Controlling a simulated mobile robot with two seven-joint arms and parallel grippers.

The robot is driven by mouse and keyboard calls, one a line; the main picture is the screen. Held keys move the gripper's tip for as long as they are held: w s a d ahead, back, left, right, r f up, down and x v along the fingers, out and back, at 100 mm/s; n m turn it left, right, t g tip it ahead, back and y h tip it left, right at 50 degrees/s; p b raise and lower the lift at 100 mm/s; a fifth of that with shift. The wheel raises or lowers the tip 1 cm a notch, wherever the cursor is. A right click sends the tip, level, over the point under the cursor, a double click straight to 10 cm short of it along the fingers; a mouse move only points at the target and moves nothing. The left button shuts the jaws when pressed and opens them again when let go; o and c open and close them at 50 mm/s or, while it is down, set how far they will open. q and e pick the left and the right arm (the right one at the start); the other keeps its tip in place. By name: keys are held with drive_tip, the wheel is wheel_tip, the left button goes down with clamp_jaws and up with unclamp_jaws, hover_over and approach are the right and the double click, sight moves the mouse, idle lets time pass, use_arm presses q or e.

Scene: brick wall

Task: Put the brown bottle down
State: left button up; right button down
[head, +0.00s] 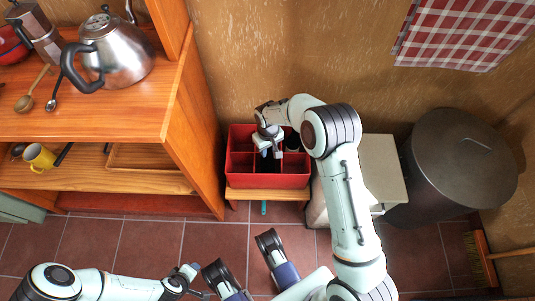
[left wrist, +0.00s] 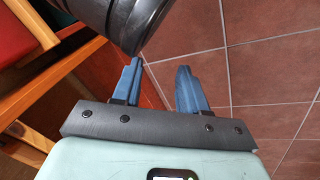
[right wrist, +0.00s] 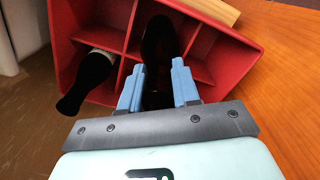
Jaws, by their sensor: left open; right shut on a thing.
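My right gripper (head: 268,138) is over the red crate (head: 240,180), pointing down into it. In the right wrist view, its fingers (right wrist: 158,66) are shut on the very dark brown bottle (right wrist: 160,38). The bottle reaches into a compartment of the crate (right wrist: 228,52); whether its base touches the floor cannot be seen. A second dark bottle (right wrist: 90,77) with a pale band stands in another compartment. My left gripper (left wrist: 159,68) is open and empty, low above the tiled floor, away from the crate.
The crate rests on a small wooden stool (head: 265,195). A wooden shelf unit (head: 175,120) with a kettle (head: 118,60) and yellow mug (head: 39,156) is to the left. A pale cabinet (head: 385,165) and a dark lidded bin (head: 455,155) stand to the right. Several crate compartments look empty.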

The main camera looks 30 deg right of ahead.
use_arm(q)
drive_tip(key=shift+s+a+f+g+b, duration=0.15)
drive_tip(key=shift+s+f+g+b, duration=0.3)
drive_tip(key=shift+s+f, duration=0.6)
use_arm(e)
drive_tip(key=shift+f, duration=2.05)
use_arm(q)
drive_tip(key=shift+s, duration=0.1)
use_arm(e)
drive_tip(key=shift+f, duration=0.1)
drive_tip(key=c, duration=0.8)
unclamp_jaws()
drive_tip(key=shift+f, duration=0.1)
use_arm(q)
drive_tip(key=shift+s+f, duration=0.1)
